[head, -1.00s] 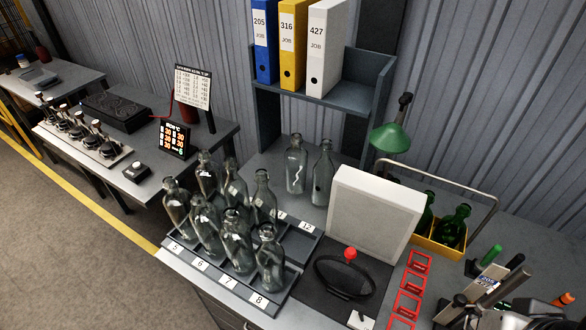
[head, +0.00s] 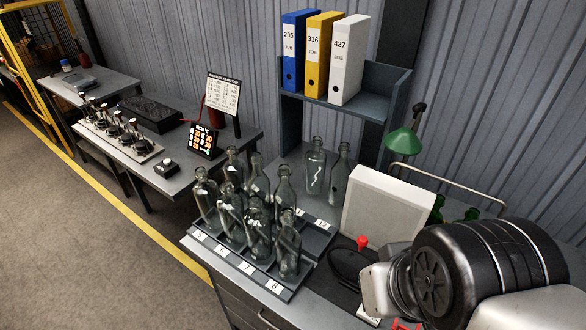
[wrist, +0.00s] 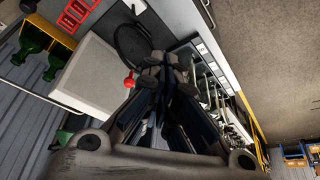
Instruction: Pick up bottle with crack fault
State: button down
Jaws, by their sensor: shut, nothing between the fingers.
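Clear glass bottles stand in the head view. One at the back (head: 315,172) bears a jagged white line like a crack and stands upright on the bench behind the tray. Another clear bottle (head: 341,180) with a dark spot stands to its right. Several more bottles (head: 258,230) stand in the dark numbered tray (head: 260,278) at the front; some show white marks. My gripper (wrist: 165,68) is shut and empty in the wrist view, above the bench and apart from the bottles. In the head view my arm fills the lower right; the fingers are not clear there.
A white panel (head: 386,208) stands right of the back bottles, with a red knob (head: 362,242) before it. A green lamp (head: 404,141) and a shelf of binders (head: 325,112) are behind. Green bottles (wrist: 32,45) sit in a yellow crate (wrist: 62,38).

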aim_at(316, 159)
jog(key=j, duration=0.35)
jog(key=k+j+z, duration=0.1)
jog(key=j, duration=0.3)
jog(key=k+j, duration=0.15)
jog(key=j, duration=0.2)
jog(key=j+z, duration=0.1)
jog(key=j, duration=0.25)
jog(key=i+j+z, duration=0.25)
jog(key=i+j, duration=0.65)
jog(key=i, duration=0.15)
